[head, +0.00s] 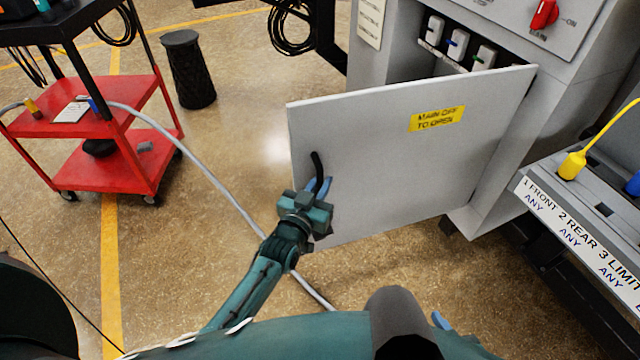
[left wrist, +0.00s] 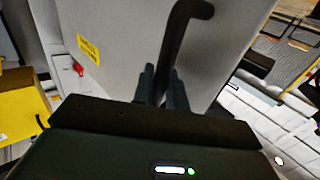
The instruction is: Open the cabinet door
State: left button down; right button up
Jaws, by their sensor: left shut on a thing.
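The grey cabinet door (head: 400,165) stands swung open, hinged on its right side, with a yellow "MAIN OFF TO OPEN" label (head: 437,118) on its face. A black curved handle (head: 317,163) is near its left edge. My left gripper (head: 319,187) is shut on the handle. In the left wrist view the two dark fingers (left wrist: 162,90) lie either side of the handle bar (left wrist: 179,38), with the door panel (left wrist: 130,30) behind. The cabinet (head: 490,190) is partly hidden behind the door. My right gripper cannot be made out.
Several switches (head: 457,42) show inside the cabinet, below a red knob (head: 543,14). A red cart (head: 110,165) and a black bin (head: 188,70) stand at left. A grey hose (head: 215,185) crosses the floor. A labelled connector panel (head: 585,225) is at right.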

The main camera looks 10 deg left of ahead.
dwell(0.3)
pick_arm(q)
jog(key=c, duration=1.5)
grip_release()
jog(key=v, duration=1.3)
jog(key=shift+s, duration=0.1)
jog(key=s+f+g, duration=0.1)
jog(key=s+g, duration=0.1)
jog(key=s, duration=0.2)
jog(key=s+f+g+p, duration=0.1)
jog(key=s+g, duration=0.1)
jog(key=s, duration=0.2)
jog(key=s+f+g+p, duration=0.1)
jog(key=s+g, duration=0.2)
jog(key=s, duration=0.1)
jog(key=shift+s+a+f+m, duration=0.1)
jog(key=shift+s+a+m, duration=0.2)
jog(key=shift+s, duration=0.1)
